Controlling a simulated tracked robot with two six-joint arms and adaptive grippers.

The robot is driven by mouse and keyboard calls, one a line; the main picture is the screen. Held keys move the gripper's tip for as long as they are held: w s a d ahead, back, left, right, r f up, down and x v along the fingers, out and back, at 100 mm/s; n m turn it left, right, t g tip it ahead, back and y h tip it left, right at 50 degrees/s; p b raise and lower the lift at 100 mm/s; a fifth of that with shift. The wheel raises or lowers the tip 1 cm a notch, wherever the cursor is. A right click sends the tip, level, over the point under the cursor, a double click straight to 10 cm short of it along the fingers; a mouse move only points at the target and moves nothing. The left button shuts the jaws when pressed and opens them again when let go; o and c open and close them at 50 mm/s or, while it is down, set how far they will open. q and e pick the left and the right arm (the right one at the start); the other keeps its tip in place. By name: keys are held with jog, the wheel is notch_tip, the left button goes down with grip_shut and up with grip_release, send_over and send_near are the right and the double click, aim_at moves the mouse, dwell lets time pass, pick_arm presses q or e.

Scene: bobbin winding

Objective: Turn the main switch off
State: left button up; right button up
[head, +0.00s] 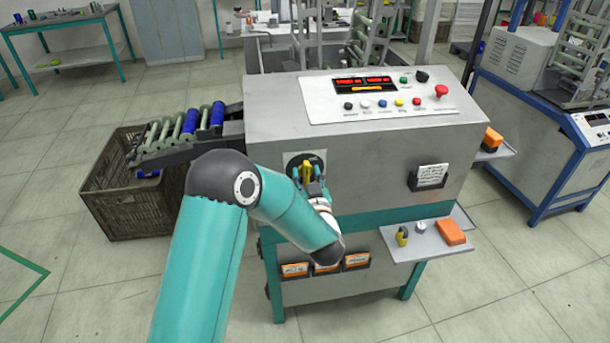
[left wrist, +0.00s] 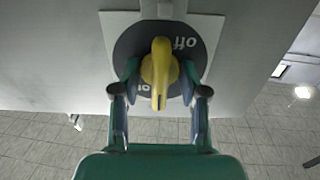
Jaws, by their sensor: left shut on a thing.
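The main switch is a yellow handle (head: 306,172) on a dark round dial (head: 293,164) with a pale square plate, on the front left of the grey machine. In the left wrist view the yellow handle (left wrist: 160,72) stands nearly upright in the picture, its narrow end down. The dial (left wrist: 190,60) carries "off" at upper right and a partly hidden label at lower left. My left gripper (head: 309,180) is at the switch. In the left wrist view its fingers (left wrist: 160,80) are closed on both sides of the handle. My right gripper is not in view.
The grey machine (head: 265,105) has a panel with coloured buttons and a red mushroom button (head: 441,90). A bobbin chute (head: 185,140) leads to a brown crate (head: 120,220) at left. A side shelf (head: 405,245) holds an orange box (head: 450,231) and small items.

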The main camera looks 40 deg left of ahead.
pick_arm(q)
jog(key=shift+f+n+b, duration=0.15)
jog(key=shift+n+b, duration=0.55)
jog(key=shift+b, duration=0.35)
jog(key=shift+n+b, duration=1)
jog(key=shift+b, duration=0.25)
jog(key=shift+n+b, duration=0.3)
